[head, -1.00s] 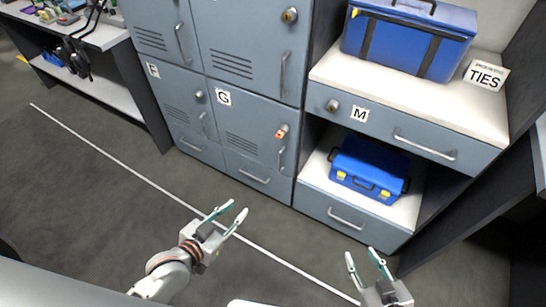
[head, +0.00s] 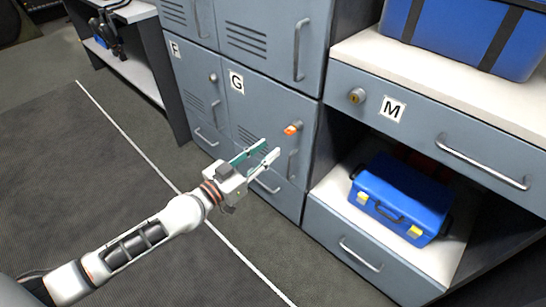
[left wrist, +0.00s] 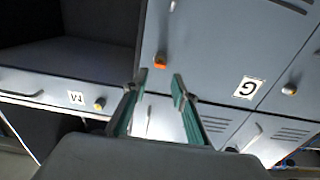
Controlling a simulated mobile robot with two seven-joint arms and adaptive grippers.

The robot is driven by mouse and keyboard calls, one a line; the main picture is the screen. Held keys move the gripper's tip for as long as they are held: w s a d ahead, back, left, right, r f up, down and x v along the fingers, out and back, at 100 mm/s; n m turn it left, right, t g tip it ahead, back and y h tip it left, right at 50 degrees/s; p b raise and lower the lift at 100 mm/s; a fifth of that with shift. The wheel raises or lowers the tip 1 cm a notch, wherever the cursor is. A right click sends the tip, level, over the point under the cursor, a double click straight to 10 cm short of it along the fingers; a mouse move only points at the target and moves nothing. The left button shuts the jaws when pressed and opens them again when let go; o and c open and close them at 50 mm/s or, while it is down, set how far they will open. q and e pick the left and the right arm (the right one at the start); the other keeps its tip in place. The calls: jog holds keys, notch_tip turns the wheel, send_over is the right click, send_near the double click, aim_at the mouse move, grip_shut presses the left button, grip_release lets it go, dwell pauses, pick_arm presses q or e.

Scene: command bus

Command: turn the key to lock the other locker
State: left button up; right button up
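The key with an orange head (head: 292,129) sits in the lock of the grey locker door labelled G (head: 262,104). The left wrist view, which is upside down, shows the orange key (left wrist: 160,60) just beyond the fingertips. My left gripper (head: 270,149) is open and empty, a little below and left of the key in the head view. In the left wrist view its two green fingers (left wrist: 159,80) stand apart with nothing between them. The locker labelled F (head: 198,85) is to the left, with a round lock (head: 212,77). My right gripper is out of view.
Right of the lockers, a drawer labelled M (head: 420,122) has a lock and a bar handle. A blue toolbox (head: 400,196) sits in the niche below it. The G door's handle (head: 292,165) hangs below the key. The floor in front is clear.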

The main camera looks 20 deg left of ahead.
aim_at(287, 133)
pick_arm(q)
jog(key=shift+x, duration=4.5)
jog(key=shift+r, duration=0.2)
jog(key=c, duration=0.8)
